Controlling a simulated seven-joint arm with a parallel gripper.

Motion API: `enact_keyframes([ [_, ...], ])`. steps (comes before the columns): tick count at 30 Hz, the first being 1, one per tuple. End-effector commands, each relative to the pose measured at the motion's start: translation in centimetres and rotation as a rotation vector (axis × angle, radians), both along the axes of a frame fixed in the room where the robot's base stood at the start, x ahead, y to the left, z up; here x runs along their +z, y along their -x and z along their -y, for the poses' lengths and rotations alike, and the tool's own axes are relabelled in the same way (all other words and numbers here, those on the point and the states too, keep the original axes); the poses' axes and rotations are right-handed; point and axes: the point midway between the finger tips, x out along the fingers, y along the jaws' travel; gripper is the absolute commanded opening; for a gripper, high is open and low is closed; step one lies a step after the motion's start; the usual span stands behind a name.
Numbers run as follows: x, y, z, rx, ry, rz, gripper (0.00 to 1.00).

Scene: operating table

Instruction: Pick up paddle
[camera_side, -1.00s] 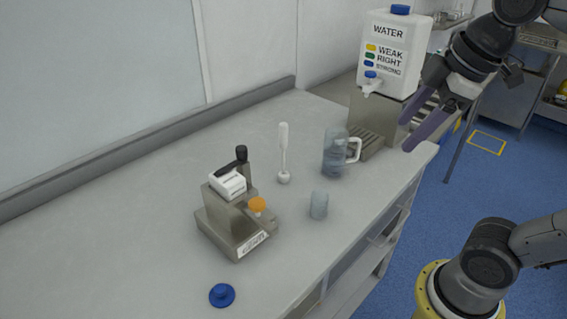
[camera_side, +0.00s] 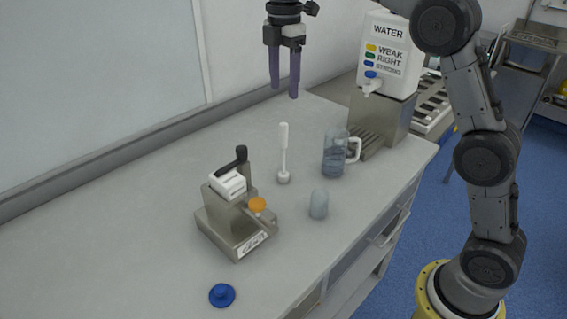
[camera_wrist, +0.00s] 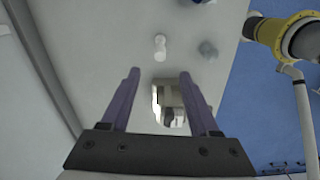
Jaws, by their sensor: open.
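The white paddle (camera_side: 283,152) stands upright on the table, slim handle up and a wider round end at the bottom. In the wrist view it is seen from above as a short white shape (camera_wrist: 160,47), just beyond the fingertips. My gripper (camera_side: 284,93) points down with its two purple fingers apart and nothing between them. In the side view it appears above the paddle, clear of it. In the wrist view the open fingers (camera_wrist: 159,72) frame the metal device below.
The metal device (camera_side: 232,222) with a black knob and orange knob stands left of the paddle. A grey cup (camera_side: 318,205) and a jug (camera_side: 335,155) stand to its right. The water dispenser (camera_side: 388,50) is at the back right. A blue cap (camera_side: 222,295) lies in front.

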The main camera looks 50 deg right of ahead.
Motion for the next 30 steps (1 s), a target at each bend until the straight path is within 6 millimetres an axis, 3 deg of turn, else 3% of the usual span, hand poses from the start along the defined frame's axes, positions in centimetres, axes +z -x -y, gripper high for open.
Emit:
enact_keyframes([
  [12,-6.9,0.1,0.0,-0.001,0.0,-0.007,0.62],
  [22,-9.6,0.0,-0.1,-0.001,0.0,-0.006,0.62],
  [30,-13.2,0.1,-0.2,-0.001,0.0,-0.006,0.62],
])
